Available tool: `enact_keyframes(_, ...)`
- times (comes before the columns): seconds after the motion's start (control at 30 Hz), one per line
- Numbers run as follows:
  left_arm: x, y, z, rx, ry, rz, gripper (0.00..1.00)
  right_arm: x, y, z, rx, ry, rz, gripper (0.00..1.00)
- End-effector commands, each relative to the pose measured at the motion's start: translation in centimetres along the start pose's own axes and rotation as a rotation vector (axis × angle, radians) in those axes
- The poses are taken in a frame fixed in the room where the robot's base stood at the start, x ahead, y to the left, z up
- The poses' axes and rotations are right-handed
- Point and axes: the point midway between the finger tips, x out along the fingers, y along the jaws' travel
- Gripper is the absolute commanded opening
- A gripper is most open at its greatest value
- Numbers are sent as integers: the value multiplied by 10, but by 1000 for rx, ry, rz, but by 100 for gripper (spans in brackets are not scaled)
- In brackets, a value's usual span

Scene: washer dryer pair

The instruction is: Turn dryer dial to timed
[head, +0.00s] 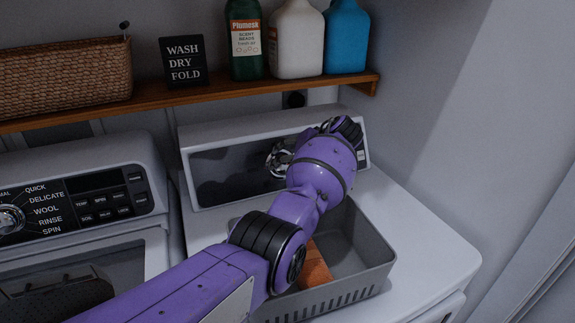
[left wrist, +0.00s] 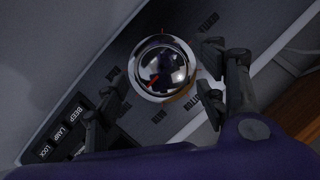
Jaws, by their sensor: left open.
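The dryer dial (left wrist: 163,68) is a round, shiny chrome knob with a red mark on it, on the dark control panel in the left wrist view. Small labels circle it, too blurred or turned to read surely, so I cannot tell its setting. My left gripper (left wrist: 160,96) is open, with dark fingers on either side of the dial; I cannot tell whether they touch it. In the head view my purple left arm reaches over the dryer (head: 425,222) to its panel (head: 228,172) and hides part of it. My right gripper is not in view.
A grey slotted bin (head: 372,262) with an orange item (head: 315,268) stands on the dryer under my arm. The washer (head: 75,185) is at left. A wooden shelf (head: 215,90) above holds a wicker basket (head: 65,75), a sign (head: 183,62) and bottles (head: 296,40).

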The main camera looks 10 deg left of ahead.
Motion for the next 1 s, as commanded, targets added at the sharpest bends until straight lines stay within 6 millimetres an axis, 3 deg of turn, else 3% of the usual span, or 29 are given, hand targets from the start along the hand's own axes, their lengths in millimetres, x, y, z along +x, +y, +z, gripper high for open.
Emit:
enact_keyframes(0.3,-69,1,0,1,3,3,65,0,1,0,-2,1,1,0)
enact_keyframes(0.5,-96,1,0,1,1,2,65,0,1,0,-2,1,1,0)
enact_keyframes(1.0,-104,1,1,3,0,2,65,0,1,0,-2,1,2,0)
